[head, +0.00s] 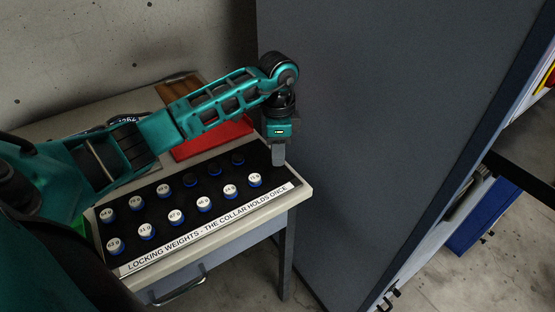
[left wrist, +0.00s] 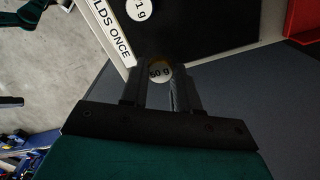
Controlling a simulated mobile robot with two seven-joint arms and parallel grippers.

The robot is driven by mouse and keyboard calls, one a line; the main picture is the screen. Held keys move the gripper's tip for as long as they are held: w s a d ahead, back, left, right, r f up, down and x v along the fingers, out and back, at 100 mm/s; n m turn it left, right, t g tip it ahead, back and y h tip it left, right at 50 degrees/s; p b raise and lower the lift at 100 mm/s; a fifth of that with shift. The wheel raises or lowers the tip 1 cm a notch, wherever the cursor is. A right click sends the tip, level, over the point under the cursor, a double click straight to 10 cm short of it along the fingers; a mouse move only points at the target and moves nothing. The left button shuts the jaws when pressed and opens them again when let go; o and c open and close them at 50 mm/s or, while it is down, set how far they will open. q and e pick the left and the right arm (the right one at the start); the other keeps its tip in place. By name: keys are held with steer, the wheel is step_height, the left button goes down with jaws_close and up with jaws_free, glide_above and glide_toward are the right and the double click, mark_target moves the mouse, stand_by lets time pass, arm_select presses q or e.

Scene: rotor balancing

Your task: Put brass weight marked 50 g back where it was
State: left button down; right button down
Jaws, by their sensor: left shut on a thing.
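My left gripper (head: 278,158) is shut on the brass weight marked 50 g (left wrist: 159,72); its pale round top shows between the fingers in the left wrist view. In the head view the fingers point down by the right end of the black weight board (head: 262,180), and the weight cannot be made out there. Several white-topped weights with blue collars stand in rows on the board. In its back row, three dark round spots with blue edges (head: 214,170) show no white top. My right gripper is not in view.
The board lies on a table with a drawer (head: 222,275). A red tray (head: 225,137) and a brown wooden item (head: 178,88) lie behind it, partly behind my left arm. A large grey panel (head: 390,110) stands close to the right of the gripper.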

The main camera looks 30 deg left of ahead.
arm_select(q)
steer(key=shift+f, duration=1.6)
steer(key=c, duration=0.8)
jaws_free()
steer(key=shift+f, duration=0.15)
